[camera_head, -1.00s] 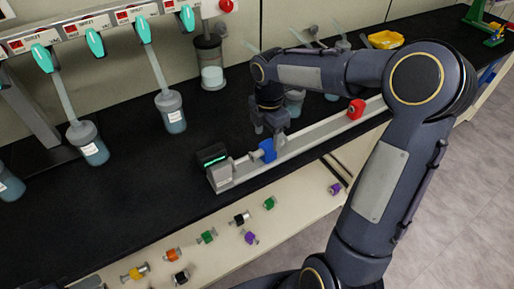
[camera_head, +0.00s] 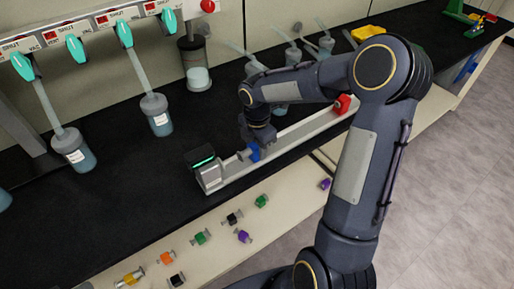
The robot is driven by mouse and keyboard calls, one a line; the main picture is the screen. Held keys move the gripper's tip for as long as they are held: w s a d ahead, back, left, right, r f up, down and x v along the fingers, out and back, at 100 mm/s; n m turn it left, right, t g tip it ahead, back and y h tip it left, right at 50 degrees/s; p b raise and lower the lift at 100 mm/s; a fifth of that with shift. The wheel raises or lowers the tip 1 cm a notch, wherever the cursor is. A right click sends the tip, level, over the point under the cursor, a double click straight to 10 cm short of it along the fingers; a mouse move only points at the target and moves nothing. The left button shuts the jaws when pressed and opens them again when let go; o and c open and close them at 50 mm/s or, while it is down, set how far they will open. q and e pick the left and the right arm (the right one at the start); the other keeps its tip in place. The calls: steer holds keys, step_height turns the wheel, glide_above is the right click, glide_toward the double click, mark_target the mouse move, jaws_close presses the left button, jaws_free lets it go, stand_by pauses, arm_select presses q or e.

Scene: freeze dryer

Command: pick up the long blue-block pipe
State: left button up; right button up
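The blue-block pipe (camera_head: 254,151) is a blue block with a grey pipe stub on its left. It is at the long pale rail (camera_head: 290,139), near the rail's left end. My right gripper (camera_head: 259,138) points down right over the blue block, close against it or touching it. Its fingertips are small and partly hidden, so I cannot tell whether they are closed on the block. My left gripper is not in view.
A dark device with a green-lit display (camera_head: 203,162) stands at the rail's left end. A red block (camera_head: 342,104) sits farther right on the rail. Several coloured pipe pieces lie on the pale lower shelf (camera_head: 290,205). Flasks (camera_head: 157,117) hang behind.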

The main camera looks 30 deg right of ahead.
steer(key=c, duration=0.6)
steer(key=shift+c, duration=0.2)
steer(key=shift+r, duration=0.15)
